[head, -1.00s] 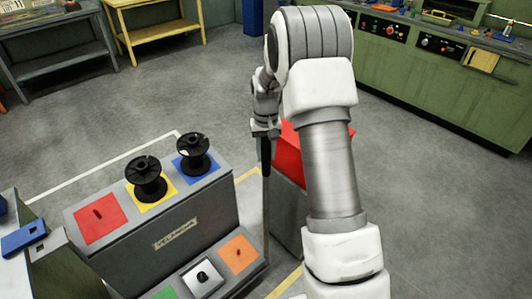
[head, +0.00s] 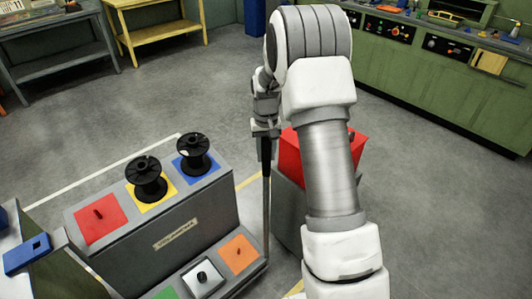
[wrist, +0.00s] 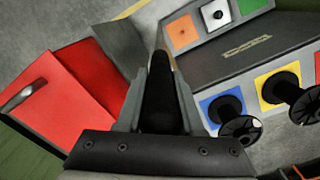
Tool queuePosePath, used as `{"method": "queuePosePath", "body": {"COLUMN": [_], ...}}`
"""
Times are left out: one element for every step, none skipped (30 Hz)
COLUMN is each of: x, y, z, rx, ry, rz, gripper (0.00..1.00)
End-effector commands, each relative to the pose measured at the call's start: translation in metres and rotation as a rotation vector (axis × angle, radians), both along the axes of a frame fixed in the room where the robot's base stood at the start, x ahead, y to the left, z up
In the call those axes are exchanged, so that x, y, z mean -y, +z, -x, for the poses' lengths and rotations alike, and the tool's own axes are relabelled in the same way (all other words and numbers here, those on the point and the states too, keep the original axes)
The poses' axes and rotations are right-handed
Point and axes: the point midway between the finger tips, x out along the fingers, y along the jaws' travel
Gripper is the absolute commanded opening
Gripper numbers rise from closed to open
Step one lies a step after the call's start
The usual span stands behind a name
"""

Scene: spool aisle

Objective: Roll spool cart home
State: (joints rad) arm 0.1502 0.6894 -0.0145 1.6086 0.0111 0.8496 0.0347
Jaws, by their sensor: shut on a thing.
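The spool cart (head: 190,232) is a grey stepped block on the left of the head view. Its upper step has a bare red square (head: 101,217), a black spool (head: 147,180) on yellow and another black spool (head: 193,154) on blue. Its lower step shows green, white and orange squares, none with a spool. A dark upright bar (head: 266,195) stands at the cart's right end. My gripper (head: 265,132) is shut on the bar's top. In the wrist view the dark bar (wrist: 160,95) lies between the fingers. The bar's foot is hard to make out.
A grey box with a red top (head: 291,158) stands close right of the bar, partly behind my arm. A bench with a blue item (head: 27,253) is close to the cart's left. White and yellow floor lines run behind the cart. Open floor lies beyond, before a yellow table (head: 155,35).

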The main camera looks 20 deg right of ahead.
Motion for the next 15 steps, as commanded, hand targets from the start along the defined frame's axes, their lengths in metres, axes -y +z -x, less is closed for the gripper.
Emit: {"method": "queuePosePath", "body": {"x": [-0.0023,-0.0024,-0.0025,-0.0026,-0.0027,-0.0028,-0.0027,-0.0026,-0.0022,-0.0021,-0.0020,-0.0017,-0.0017,-0.0015,-0.0014], "y": [0.0040,0.0040,0.0041,0.0041,0.0041,0.0038,0.0036,0.0033,0.0030,0.0028,0.0027,0.0024,0.0023,0.0021,0.0020], "z": [-0.0063,-0.0065,-0.0067,-0.0067,-0.0066,-0.0062,-0.0058,-0.0054,-0.0050,-0.0046,-0.0044,-0.0040,-0.0038,-0.0036,-0.0034], "rx": [0.019,0.019,0.020,0.020,0.020,0.019,0.017,0.016,0.015,0.014,0.013,0.012,0.011,0.011,0.010], "ry": [0.007,0.007,0.007,0.008,0.008,0.008,0.007,0.007,0.006,0.006,0.006,0.005,0.005,0.005,0.005], "rz": [0.001,0.001,0.000,0.000,0.000,0.000,-0.001,0.000,0.000,0.000,0.000,0.000,0.000,0.000,0.000], "gripper": [0.00,0.00,0.00,0.40,0.45,0.52,0.58,0.63,0.66,0.66,0.66,0.66,0.66,0.66,0.66]}}
